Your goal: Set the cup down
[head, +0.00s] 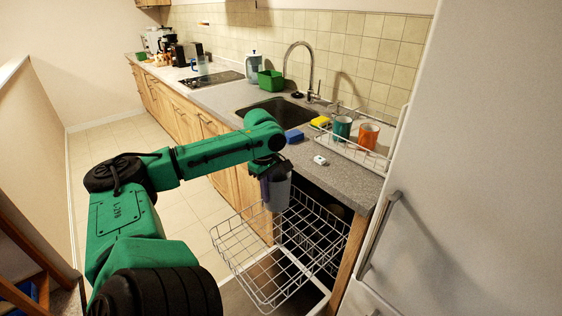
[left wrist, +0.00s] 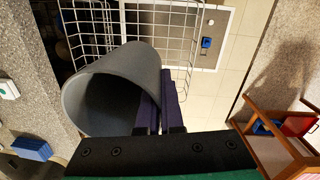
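A grey cup (head: 279,194) hangs from my left gripper (head: 268,176) over the pulled-out wire rack (head: 262,302) of the dishwasher. In the left wrist view, the cup (left wrist: 82,92) shows its open mouth, and it looks empty. The purple fingers of the left gripper (left wrist: 160,100) are close together at the cup's right side, closed on its wall. The rack (left wrist: 188,45) shows behind the cup. In the head view the cup appears near the rack's back edge; I cannot tell whether it touches the wires. My right gripper is in neither view.
On the counter (head: 340,172), a teal mug (head: 341,128) and an orange mug (head: 368,136) stand on a white wire drainer (head: 350,152). A blue sponge (head: 294,136) and a small white item (head: 320,160) lie nearby. The fridge (head: 470,170) fills the right side.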

